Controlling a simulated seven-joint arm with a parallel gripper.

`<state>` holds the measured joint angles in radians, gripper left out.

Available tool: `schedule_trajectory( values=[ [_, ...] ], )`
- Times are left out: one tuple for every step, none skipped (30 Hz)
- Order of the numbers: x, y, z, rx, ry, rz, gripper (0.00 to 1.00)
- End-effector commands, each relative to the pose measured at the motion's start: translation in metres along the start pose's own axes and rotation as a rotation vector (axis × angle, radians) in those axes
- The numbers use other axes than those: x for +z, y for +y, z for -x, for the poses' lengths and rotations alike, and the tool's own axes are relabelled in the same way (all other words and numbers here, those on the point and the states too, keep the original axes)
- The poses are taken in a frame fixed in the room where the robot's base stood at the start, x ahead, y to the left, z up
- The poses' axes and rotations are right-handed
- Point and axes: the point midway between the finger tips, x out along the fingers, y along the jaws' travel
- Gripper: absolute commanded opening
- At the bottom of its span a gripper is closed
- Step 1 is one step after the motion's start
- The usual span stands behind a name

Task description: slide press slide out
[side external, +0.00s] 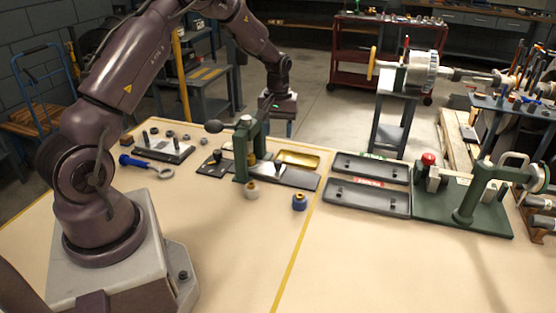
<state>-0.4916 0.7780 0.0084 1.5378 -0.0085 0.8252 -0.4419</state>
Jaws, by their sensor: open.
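A green press (241,160) stands on the table left of centre, with a lever ending in a dark ball knob (213,126). A flat grey slide plate (285,175) extends from its foot to the right, with a small light piece on it near the press. My gripper (290,132) points down behind the press, above the far side of the table and apart from the slide. It is open, and nothing shows between its fingers. The fingertips are small and dark at this distance, and the inside of the press is hidden.
A brass tray (298,158) lies behind the slide. Two dark casing trays (368,198) lie to the right, beside a green fixture (462,205). The front table area is clear.

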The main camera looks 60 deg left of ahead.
Motion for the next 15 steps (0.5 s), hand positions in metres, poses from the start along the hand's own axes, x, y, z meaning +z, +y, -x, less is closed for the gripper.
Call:
schedule_trajectory(
  values=[
    [0.001, -0.001, -0.013, -0.002, -0.005, 0.0, 0.51],
    [0.001, -0.001, -0.019, -0.002, -0.005, 0.0, 0.51],
    [0.001, -0.001, -0.028, -0.002, -0.005, 0.0, 0.51],
    [0.001, -0.001, -0.035, -0.002, -0.005, 0.0, 0.51],
    [0.001, -0.001, -0.041, -0.002, -0.005, 0.0, 0.51],
    [0.001, -0.001, -0.05, -0.003, -0.005, 0.0, 0.51],
    [0.001, -0.001, -0.055, -0.002, -0.004, -0.001, 0.51],
    [0.001, -0.001, -0.061, -0.002, -0.004, -0.001, 0.51],
    [0.001, -0.001, -0.068, -0.002, -0.004, -0.002, 0.51],
    [0.001, -0.001, -0.072, -0.001, -0.003, -0.002, 0.51],
    [0.001, -0.001, -0.077, -0.001, -0.003, -0.002, 0.51],
    [0.001, 0.0, -0.082, -0.001, -0.002, -0.002, 0.51],
    [0.001, 0.0, -0.085, -0.001, -0.002, -0.002, 0.51],
    [0.0, 0.0, -0.088, -0.001, -0.002, -0.002, 0.51],
    [0.0, 0.0, -0.092, 0.0, -0.001, -0.002, 0.51]
  ],
)
